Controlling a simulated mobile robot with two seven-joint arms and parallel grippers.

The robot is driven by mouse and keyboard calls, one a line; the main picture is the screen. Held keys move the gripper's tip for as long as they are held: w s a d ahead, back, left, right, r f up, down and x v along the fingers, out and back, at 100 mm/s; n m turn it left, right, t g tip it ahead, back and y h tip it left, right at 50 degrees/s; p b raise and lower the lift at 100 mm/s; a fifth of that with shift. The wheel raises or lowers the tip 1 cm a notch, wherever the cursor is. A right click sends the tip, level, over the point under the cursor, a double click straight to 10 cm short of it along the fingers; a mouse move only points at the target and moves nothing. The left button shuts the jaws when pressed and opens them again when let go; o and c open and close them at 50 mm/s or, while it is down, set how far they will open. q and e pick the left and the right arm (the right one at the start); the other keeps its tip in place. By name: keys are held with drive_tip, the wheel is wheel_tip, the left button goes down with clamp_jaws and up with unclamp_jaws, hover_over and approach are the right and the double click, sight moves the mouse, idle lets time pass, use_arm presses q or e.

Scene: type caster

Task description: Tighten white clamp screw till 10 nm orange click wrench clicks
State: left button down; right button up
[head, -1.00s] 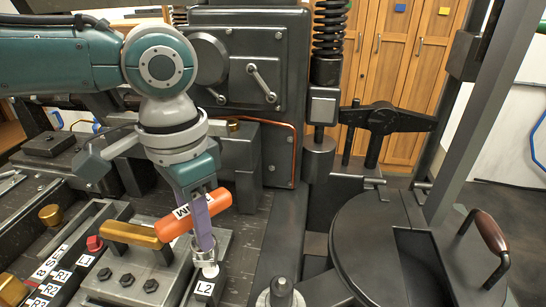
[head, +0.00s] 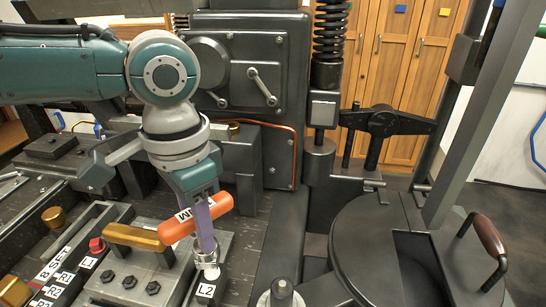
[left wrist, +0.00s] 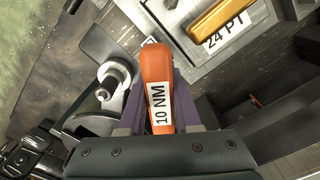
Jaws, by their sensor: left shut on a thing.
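The orange click wrench (head: 177,229) carries a white label, which reads 10 NM in the left wrist view (left wrist: 155,62). My left gripper (head: 203,224) is shut on its handle, with a purple finger on each side; the fingers also show in the left wrist view (left wrist: 158,118). The handle lies across the gripper. A silver socket-like part (head: 206,256) stands below the fingers, directly over the white clamp screw (head: 211,272), beside the L2 label (head: 205,290). The gripper hides part of the wrench, and I cannot tell how fully it seats on the screw. My right gripper is out of view.
A gold bar handle (head: 136,237) on a bolted grey block stands close left of the wrench. A red button (head: 97,245) and labels lie further left. A dark machine housing (head: 243,70) rises behind. A round dark lid (head: 385,250) stands to the right.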

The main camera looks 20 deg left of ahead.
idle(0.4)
use_arm(q)
drive_tip(key=shift+p, duration=0.45)
drive_tip(key=shift+f+b, duration=0.9)
drive_tip(key=shift+f, duration=0.5)
drive_tip(key=n+p, duration=0.4)
drive_tip(key=n, duration=0.1)
drive_tip(key=r+n+p, duration=0.1)
drive_tip(key=n+p, duration=0.2)
drive_tip(key=shift+s+d, duration=0.2)
drive_tip(key=shift+w+f+n, duration=0.1)
drive_tip(key=shift+f+n, duration=0.2)
drive_tip(key=shift+n, duration=0.6)
drive_tip(key=shift+f+n, duration=0.2)
drive_tip(key=shift+n, duration=0.1)
drive_tip(key=shift+a+f, duration=0.1)
